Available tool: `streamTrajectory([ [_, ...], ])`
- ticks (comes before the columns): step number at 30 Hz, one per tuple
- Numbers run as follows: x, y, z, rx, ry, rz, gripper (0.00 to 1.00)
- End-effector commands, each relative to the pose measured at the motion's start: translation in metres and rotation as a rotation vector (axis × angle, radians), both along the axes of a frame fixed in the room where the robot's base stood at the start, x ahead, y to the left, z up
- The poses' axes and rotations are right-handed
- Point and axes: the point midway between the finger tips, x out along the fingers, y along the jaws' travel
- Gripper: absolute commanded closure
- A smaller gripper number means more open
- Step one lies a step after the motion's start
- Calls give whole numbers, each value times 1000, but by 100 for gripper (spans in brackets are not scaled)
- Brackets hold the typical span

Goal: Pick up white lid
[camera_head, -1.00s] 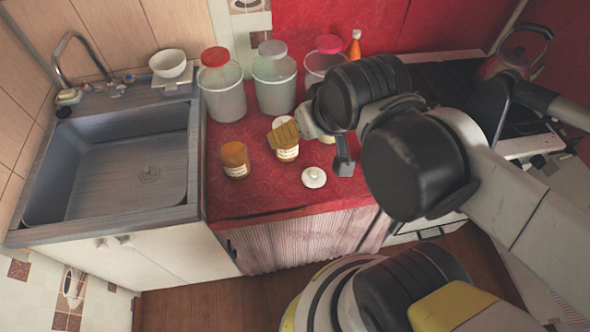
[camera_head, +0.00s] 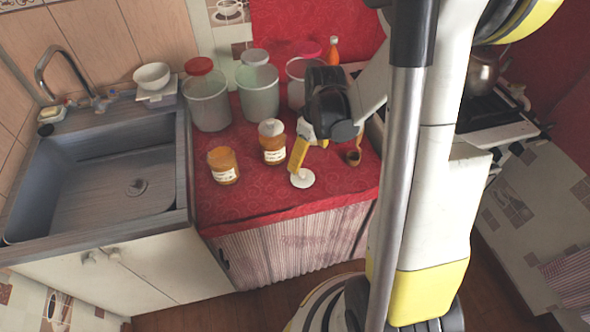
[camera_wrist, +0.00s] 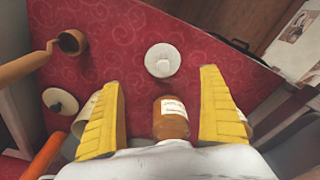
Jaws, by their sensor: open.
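The white lid (camera_head: 303,179) lies flat on the red counter, near its front edge. In the wrist view the lid (camera_wrist: 162,60) is a round white disc with a small knob, just ahead of the fingertips. My gripper (camera_head: 298,157) is over the counter, with a yellow finger close behind and above the lid. In the wrist view my gripper (camera_wrist: 160,80) is open, its yellow fingers spread wide with nothing held. A labelled amber jar (camera_wrist: 171,119) appears between the fingers in that view. Contact with the lid cannot be told.
Two labelled jars, one open-looking (camera_head: 223,166) and one with a pale top (camera_head: 273,142), stand left of my gripper. Large containers (camera_head: 208,103) stand behind. A small wooden cup-like thing (camera_head: 353,157) is at the right. The sink (camera_head: 100,180) is at the left.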

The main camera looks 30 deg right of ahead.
Motion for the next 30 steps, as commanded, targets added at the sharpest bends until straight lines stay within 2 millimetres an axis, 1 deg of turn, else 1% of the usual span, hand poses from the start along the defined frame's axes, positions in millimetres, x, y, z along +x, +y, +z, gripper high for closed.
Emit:
streamTrajectory([
  [6, 4, 2, -37, -1, 0, 1, 9],
  [9, 6, 2, -49, -1, -1, 0, 9],
  [14, 6, 5, -61, -1, -1, 0, 9],
  [21, 10, 10, -99, -1, -2, -1, 9],
  [24, 10, 10, -103, -1, -2, -1, 9],
  [29, 10, 10, -101, -1, -2, -1, 9],
  [30, 10, 10, -101, -1, -2, -1, 18],
])
